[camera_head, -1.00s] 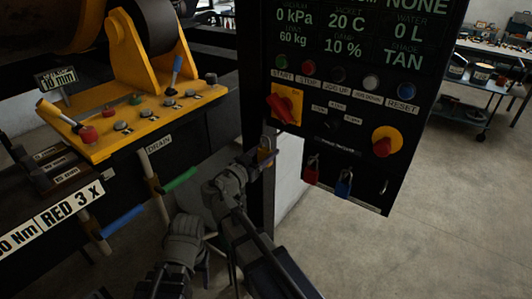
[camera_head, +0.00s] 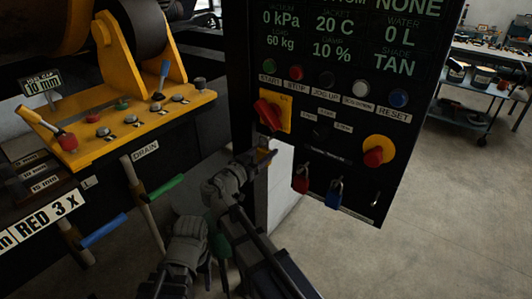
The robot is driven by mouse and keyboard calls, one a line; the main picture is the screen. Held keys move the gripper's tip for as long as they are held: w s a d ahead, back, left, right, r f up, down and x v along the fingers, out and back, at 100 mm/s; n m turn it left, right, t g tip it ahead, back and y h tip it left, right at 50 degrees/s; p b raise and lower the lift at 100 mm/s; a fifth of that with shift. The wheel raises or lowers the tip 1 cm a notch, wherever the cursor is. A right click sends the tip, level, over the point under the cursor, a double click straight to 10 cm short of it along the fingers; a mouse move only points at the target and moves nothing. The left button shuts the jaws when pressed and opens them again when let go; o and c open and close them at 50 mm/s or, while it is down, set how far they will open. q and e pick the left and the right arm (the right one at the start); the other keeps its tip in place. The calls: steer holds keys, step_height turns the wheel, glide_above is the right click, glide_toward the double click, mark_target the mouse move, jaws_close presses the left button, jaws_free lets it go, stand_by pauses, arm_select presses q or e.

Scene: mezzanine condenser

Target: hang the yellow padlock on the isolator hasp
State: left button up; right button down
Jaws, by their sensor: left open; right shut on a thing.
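The yellow padlock (camera_head: 262,158) is upright at the panel's lower left edge, its grey shackle pointing up. My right gripper (camera_head: 248,164) is shut on it from the left and below, and its fingers hide part of the body. The isolator, a red rotary handle (camera_head: 268,113) on a yellow plate (camera_head: 285,110), is just above the shackle. The hasp is not clearly distinguishable, and I cannot tell whether the shackle touches it. My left gripper (camera_head: 188,226) is lower left, open and apart from the padlock; its fingertips are hard to make out.
A red padlock (camera_head: 301,182) and a blue padlock (camera_head: 334,197) hang low on the control panel (camera_head: 350,172). A yellow-backed red knob (camera_head: 376,152) is above them. Green (camera_head: 168,188) and blue (camera_head: 103,231) valve handles stick out at left.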

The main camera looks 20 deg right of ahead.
steer(key=shift+w+d, duration=0.1)
steer(key=shift+d, duration=0.05)
steer(key=shift+w+d+f+b, duration=0.5)
steer(key=shift+d+f+b, duration=0.1)
steer(key=shift+d, duration=0.1)
steer(key=shift+c, duration=0.8)
jaws_free()
steer(key=shift+s, duration=0.1)
